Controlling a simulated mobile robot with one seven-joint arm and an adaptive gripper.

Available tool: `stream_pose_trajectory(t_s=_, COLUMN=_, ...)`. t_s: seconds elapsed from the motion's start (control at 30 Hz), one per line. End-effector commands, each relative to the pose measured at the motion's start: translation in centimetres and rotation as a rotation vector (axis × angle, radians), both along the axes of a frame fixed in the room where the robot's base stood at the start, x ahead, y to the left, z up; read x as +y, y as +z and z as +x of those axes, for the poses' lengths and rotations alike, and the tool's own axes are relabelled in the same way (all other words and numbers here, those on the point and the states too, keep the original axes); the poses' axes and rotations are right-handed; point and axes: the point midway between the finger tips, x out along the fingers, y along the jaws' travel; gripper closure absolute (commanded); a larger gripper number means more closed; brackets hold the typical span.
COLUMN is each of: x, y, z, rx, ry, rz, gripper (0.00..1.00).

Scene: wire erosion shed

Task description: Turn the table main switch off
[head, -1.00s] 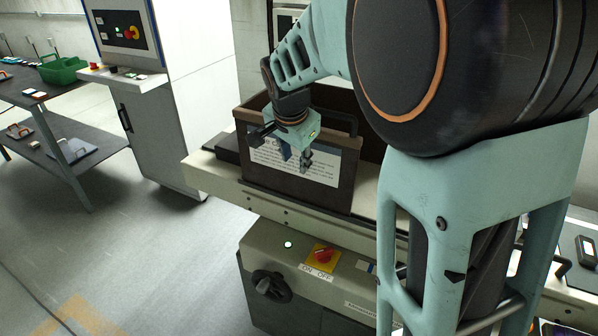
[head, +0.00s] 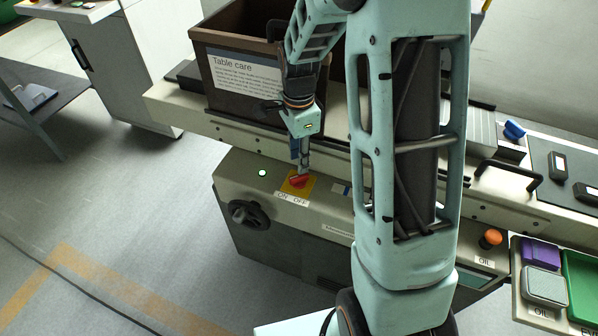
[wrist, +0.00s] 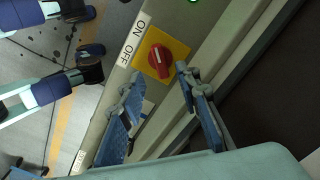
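The table main switch is a red rotary knob (head: 299,181) on a yellow plate on the front panel of the machine, above an "ON OFF" label (head: 291,199). In the wrist view, the knob (wrist: 159,61) lies just beyond my fingertips, and the label (wrist: 133,40) is to its left. I cannot tell surely which word the knob points to. My gripper (head: 300,166) points down at the switch in the head view. Its two blue fingers are apart and empty in the wrist view (wrist: 158,88). The fingers appear close to the knob, with no clear contact.
A green lamp (head: 262,172) glows left of the switch, with a black handwheel (head: 248,214) below it. A brown "Table care" bin (head: 215,98) stands on the table behind my gripper. An orange button (head: 490,238) and trays are at the right.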

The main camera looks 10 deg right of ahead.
Motion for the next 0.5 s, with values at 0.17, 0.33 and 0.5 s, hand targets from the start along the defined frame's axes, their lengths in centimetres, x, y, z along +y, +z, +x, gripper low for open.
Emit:
stream_pose_trajectory(t_s=0.17, x=0.0, y=-3.5, z=-0.1, rx=0.004, ry=-0.002, rz=0.001, gripper=0.7)
stream_pose_trajectory(t_s=0.33, x=0.0, y=-5.4, z=0.0, rx=0.001, ry=0.0, rz=0.0, gripper=0.7)
stream_pose_trajectory(t_s=0.5, x=0.0, y=-6.1, z=0.0, rx=-0.001, ry=0.0, rz=0.0, gripper=0.7)
